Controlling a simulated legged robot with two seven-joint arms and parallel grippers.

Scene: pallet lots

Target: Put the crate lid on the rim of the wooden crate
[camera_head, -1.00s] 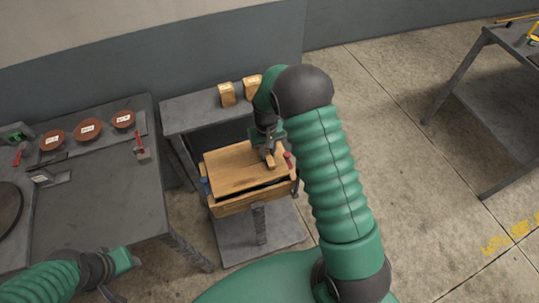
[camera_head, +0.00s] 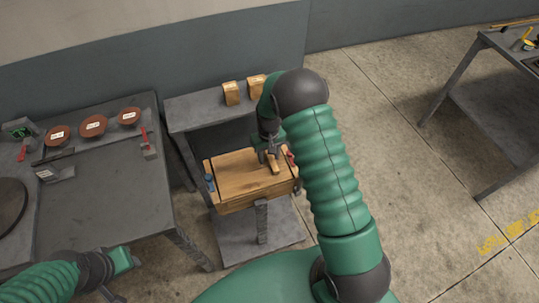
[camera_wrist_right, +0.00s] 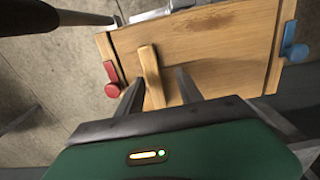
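The crate lid (camera_head: 238,176) is a flat wooden board with a raised wooden handle bar (camera_head: 273,166). It lies on top of the wooden crate (camera_head: 245,202) and looks level, with no dark gap along the front in the head view. My right gripper (camera_head: 268,156) is over the lid's right part. In the right wrist view, the fingers of my right gripper (camera_wrist_right: 158,78) stand apart on either side of the handle bar (camera_wrist_right: 152,76), with a visible space beside it. My left gripper (camera_head: 114,288) is low at the left, away from the crate, its fingers mostly hidden.
A red latch (camera_wrist_right: 112,80) and a blue latch (camera_wrist_right: 290,45) sit at opposite ends of the crate. The crate stands on a grey stand (camera_head: 238,245). A grey table (camera_head: 110,195) with round brown containers is at left. A shelf (camera_head: 200,112) holds wooden blocks behind.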

